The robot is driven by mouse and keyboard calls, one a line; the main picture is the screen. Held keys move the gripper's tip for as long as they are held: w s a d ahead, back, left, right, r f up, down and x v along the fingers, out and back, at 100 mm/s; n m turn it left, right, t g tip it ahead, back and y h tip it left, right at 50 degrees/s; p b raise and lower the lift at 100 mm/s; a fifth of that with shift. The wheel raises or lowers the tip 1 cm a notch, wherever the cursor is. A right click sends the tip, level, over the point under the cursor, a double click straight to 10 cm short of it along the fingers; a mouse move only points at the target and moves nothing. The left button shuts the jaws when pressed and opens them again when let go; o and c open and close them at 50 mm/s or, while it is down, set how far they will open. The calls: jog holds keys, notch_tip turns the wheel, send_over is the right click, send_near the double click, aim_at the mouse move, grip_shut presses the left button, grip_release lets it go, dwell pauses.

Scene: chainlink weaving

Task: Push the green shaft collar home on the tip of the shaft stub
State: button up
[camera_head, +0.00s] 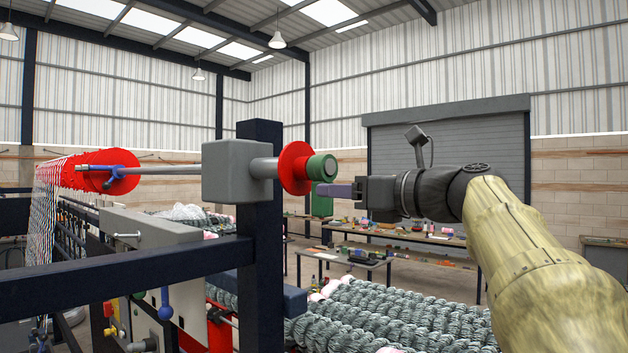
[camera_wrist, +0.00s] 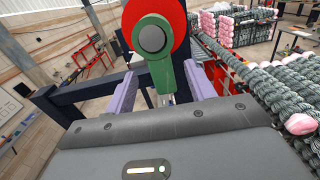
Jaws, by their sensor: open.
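The green shaft collar (camera_head: 322,167) sits around the grey tip of the shaft stub (camera_head: 264,168), at the right of a red disc (camera_head: 294,168). In the wrist view the collar (camera_wrist: 134,38) is a green ring around the round grey end, in front of the red disc (camera_wrist: 165,10). I cannot tell how deep it sits. My gripper (camera_head: 335,190) has pale purple fingers just below the collar, coming from the right. In the wrist view my gripper (camera_wrist: 160,80) is open, with the fingers apart below the ring.
A grey block (camera_head: 228,171) carries the shaft beside a dark upright post (camera_head: 260,225). A dark rail (camera_head: 120,275) crosses the lower left. Thick coils of grey mesh (camera_head: 390,315) lie below my arm. Work tables (camera_head: 400,237) stand farther back.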

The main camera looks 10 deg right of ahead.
aim_at(314, 189)
jog(key=p+x, duration=0.2)
jog(key=x, duration=0.5)
jog(key=shift+p, duration=0.3)
grip_shut()
dwell(0.6)
grip_release()
